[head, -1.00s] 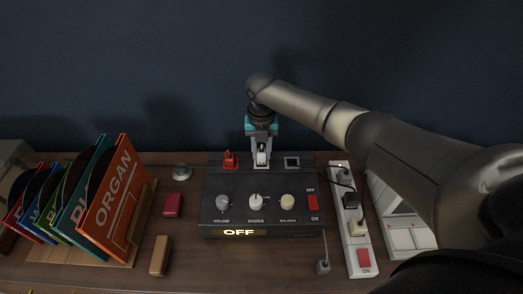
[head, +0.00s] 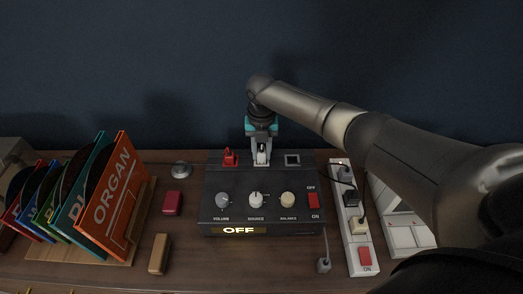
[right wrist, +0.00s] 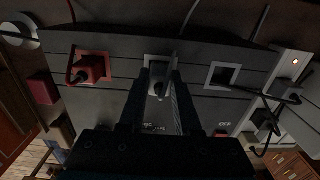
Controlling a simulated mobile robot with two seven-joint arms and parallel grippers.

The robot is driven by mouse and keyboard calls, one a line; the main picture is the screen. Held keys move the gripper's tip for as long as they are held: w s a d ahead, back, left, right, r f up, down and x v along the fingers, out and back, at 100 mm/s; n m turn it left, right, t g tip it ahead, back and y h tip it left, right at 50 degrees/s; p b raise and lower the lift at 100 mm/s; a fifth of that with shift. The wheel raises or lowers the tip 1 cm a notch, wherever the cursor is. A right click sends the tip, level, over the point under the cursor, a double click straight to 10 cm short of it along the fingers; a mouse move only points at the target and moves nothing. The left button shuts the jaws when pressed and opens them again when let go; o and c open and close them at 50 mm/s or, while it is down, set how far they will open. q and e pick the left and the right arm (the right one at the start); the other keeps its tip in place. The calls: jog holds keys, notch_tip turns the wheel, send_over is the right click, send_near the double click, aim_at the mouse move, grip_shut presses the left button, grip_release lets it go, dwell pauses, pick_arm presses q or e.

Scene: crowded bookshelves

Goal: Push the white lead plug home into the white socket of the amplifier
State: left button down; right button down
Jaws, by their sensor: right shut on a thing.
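The black amplifier (head: 262,221) stands mid-shelf with its display reading OFF. My right gripper (head: 262,153) points down over the rear middle of its top, shut on the white lead plug (head: 262,157). In the right wrist view, the plug (right wrist: 158,88) sits between the two dark fingers, at the white socket (right wrist: 151,61). The fingers and plug hide most of that socket, and I cannot tell how deep the plug is in it. My left gripper is out of view.
A red plug (head: 230,158) stands in the socket to the left, and an empty square socket (head: 292,160) is to the right. A white power strip (head: 352,237) with plugs and cables lies right of the amplifier. Records (head: 112,200) stand at left.

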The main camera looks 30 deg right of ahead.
aim_at(261, 149)
jog(key=shift+f+b, duration=0.3)
jog(key=shift+f, duration=0.2)
jog(key=c, duration=0.5)
grip_release()
notch_tip(261, 149, up, 15)
jog(key=p, duration=0.3)
jog(key=shift+r+p, duration=0.2)
jog(key=shift+p, duration=0.1)
